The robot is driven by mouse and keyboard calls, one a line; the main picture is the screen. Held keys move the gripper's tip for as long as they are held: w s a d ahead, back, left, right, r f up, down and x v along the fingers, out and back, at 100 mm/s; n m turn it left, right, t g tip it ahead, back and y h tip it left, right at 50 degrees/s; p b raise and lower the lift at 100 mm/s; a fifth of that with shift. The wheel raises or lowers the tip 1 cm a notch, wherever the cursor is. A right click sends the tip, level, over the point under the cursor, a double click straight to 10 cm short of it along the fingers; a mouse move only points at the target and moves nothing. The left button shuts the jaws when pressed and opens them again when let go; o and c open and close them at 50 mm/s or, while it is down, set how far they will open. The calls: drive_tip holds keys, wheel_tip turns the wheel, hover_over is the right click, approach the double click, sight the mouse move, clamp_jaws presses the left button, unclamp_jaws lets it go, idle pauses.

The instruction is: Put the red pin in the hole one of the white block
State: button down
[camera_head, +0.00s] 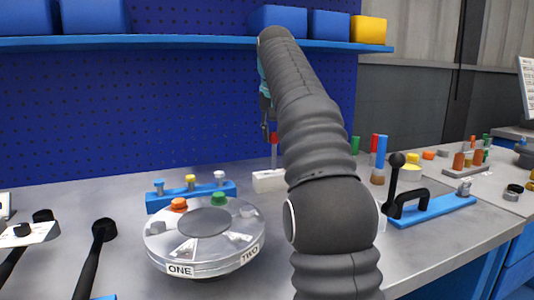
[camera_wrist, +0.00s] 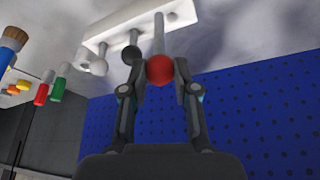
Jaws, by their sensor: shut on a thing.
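The red pin has a red ball head (camera_wrist: 160,70) and a pale shaft (camera_wrist: 159,35). My gripper (camera_wrist: 160,66) is shut on it just around the head, with one finger on each side. The shaft points at the white block (camera_wrist: 104,33), and its tip overlaps the block. I cannot tell whether the tip is in a hole. A dark-headed pin (camera_wrist: 132,52) and a grey-headed pin (camera_wrist: 98,67) stand at the block beside it. In the head view the red pin (camera_head: 274,152) stands upright over the white block (camera_head: 266,182), partly hidden by my arm.
A black-handled toggle clamp (camera_head: 430,210) stands right. Colored cylinders (camera_head: 380,150) stand behind it. A blue pegboard (camera_head: 130,110) closes the back.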

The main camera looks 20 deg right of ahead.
wheel_tip(320, 180, down, 6)
drive_tip(key=w+a+b, duration=0.1)
drive_tip(key=w, duration=0.1)
drive_tip(key=shift+w, duration=0.25)
drive_tip(key=c, duration=0.9)
unclamp_jaws()
drive_tip(key=shift+r, duration=0.1)
drive_tip(key=shift+o, duration=0.2)
drive_tip(key=shift+a+r, duration=0.1)
drive_tip(key=p+v, duration=0.1)
drive_tip(key=v, duration=0.6)
drive_tip(key=shift+r, duration=0.15)
